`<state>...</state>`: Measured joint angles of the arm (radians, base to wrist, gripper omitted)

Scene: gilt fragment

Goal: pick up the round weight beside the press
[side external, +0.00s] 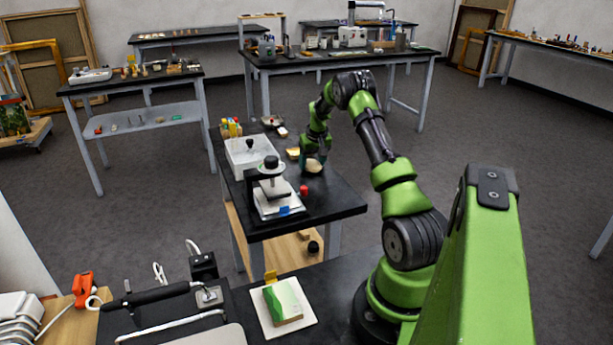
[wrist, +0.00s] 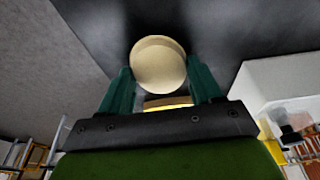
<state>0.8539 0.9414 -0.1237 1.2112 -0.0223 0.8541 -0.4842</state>
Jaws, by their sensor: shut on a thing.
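The round weight is a pale cream disc (wrist: 158,66) between the teal fingers of my gripper (wrist: 160,84) in the wrist view. My gripper is shut on it, with a finger on each side. In the side external view the weight (side external: 314,167) shows at the tip of my gripper (side external: 314,160), over the black bench top. I cannot tell whether it touches the bench. The press (side external: 272,190), with a black knob and pale base, stands to the left and nearer the camera, apart from my gripper.
A small red item (side external: 304,190) stands beside the press. A white tray (side external: 239,165) is behind it; its pale wall also shows at right in the wrist view (wrist: 268,82). A yellow item (side external: 292,153) lies left of my gripper. The bench's right end (side external: 338,198) is clear.

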